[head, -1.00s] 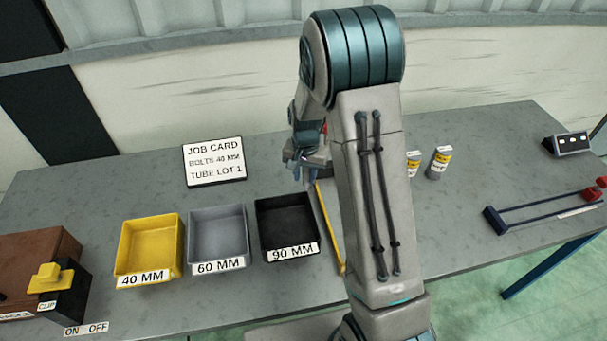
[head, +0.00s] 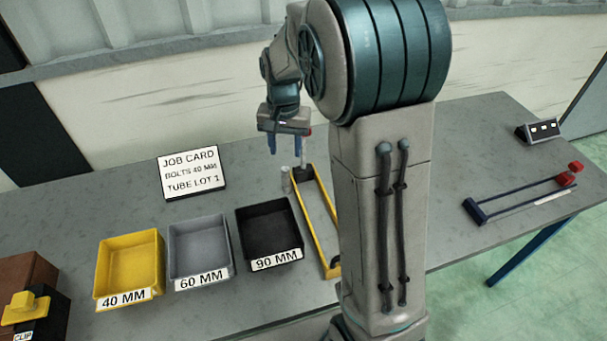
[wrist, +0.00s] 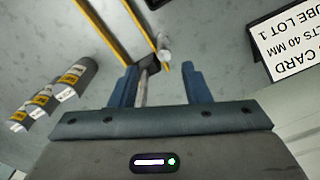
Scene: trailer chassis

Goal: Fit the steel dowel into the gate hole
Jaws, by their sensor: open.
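A yellow-railed frame (head: 332,262) lies on the bench, with a dark block (head: 303,174) at its far end. A pale grey rod (head: 304,151), seemingly the steel dowel, rises from about that block. In the wrist view the rod (wrist: 142,90) is beside the inner side of the left finger. I cannot tell whether it sits in a hole; no hole is visible. My gripper (head: 285,146) is open above the far end of the frame, and it also shows in the wrist view (wrist: 159,88). A small grey cylinder (head: 286,180) stands beside the block.
Yellow (head: 130,265), grey (head: 200,250) and black (head: 269,232) bins stand left of the frame. The job card (head: 192,173) is behind them. Yellow-labelled cans (wrist: 68,78) show in the wrist view. A blue frame with red end (head: 520,198) lies right.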

